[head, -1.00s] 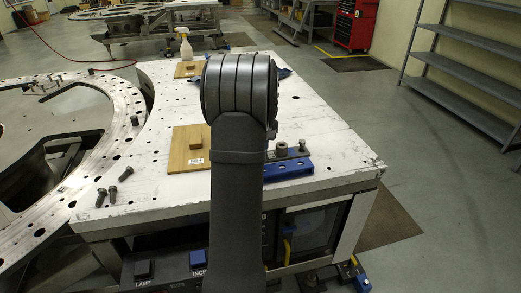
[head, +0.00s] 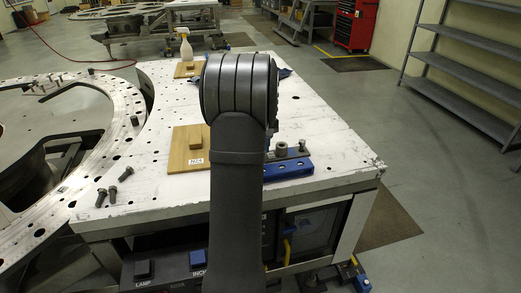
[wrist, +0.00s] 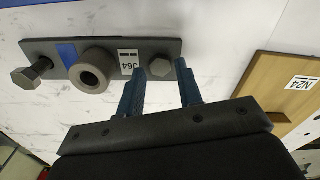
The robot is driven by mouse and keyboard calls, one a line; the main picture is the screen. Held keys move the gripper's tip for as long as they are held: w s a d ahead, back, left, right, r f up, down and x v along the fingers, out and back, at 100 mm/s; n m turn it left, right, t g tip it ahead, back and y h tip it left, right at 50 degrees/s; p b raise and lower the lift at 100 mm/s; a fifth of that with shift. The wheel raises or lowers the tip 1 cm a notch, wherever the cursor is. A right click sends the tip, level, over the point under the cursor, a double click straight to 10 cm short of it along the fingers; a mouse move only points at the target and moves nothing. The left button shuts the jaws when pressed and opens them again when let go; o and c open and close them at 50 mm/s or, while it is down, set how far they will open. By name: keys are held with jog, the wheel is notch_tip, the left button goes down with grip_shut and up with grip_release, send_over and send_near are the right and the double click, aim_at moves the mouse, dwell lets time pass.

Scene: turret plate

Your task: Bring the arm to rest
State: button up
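My gripper (wrist: 158,85) shows in the wrist view with its two blue fingers apart and nothing between them. In that picture the fingertips lie just below a hex bolt head (wrist: 160,67) on a dark bar (wrist: 112,47). The bar also carries a round grey bushing (wrist: 90,72), another bolt (wrist: 28,74) and a label reading J64. In the head view my arm stands upright in the middle and hides my gripper. The bushing (head: 281,149) and a blue fixture (head: 290,168) show to the right of my arm.
A wooden board (head: 186,158) marked N24 lies left of my arm on the white table (head: 330,150). Loose bolts (head: 112,193) lie at the table's left front. A spray bottle (head: 185,46) stands at the back. A large metal ring (head: 100,150) is at left.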

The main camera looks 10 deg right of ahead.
notch_tip(320, 180, up, 6)
jog(key=shift+r, duration=0.1)
dwell(0.4)
notch_tip(320, 180, down, 7)
jog(key=shift+f, duration=0.15)
jog(key=shift+n, duration=0.5)
dwell(0.3)
